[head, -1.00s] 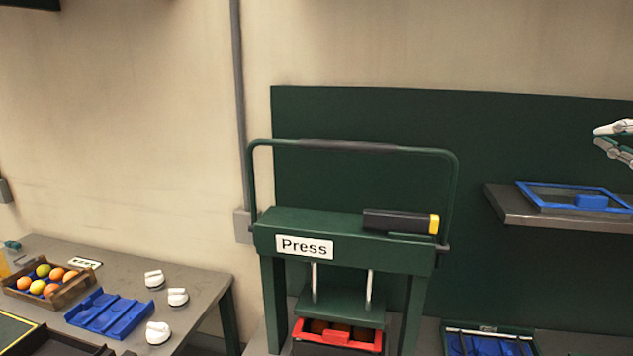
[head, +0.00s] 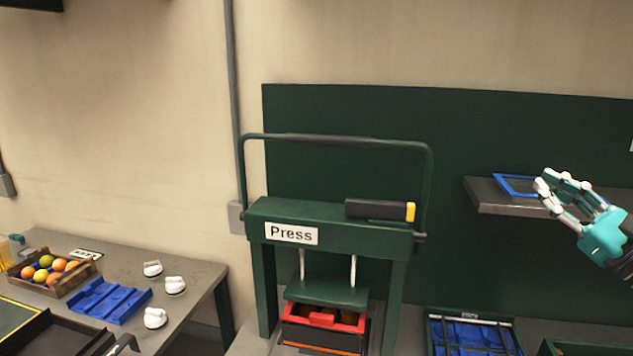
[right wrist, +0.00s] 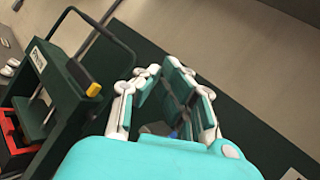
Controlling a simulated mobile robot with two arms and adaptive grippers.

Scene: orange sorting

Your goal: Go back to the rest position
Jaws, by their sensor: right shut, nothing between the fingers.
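My right gripper (head: 566,190) is at the right of the head view, in front of the shelf and its blue-framed tray. It is shut with nothing between its fingers. In the right wrist view its white and teal fingers (right wrist: 172,95) point away from the camera, towards the green panel. It is apart from the green press (head: 330,225), which stands at the middle of the head view with its handle raised. My left gripper is not in view.
A red container (head: 322,316) sits under the press plate. A blue-framed tray (head: 512,186) lies on the grey shelf (head: 490,201). The left table holds a wooden crate (head: 48,285) of fruit, a blue tray (head: 108,301) and white juicer-like pieces (head: 155,318). A blue-lined crate (head: 470,335) stands lower right.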

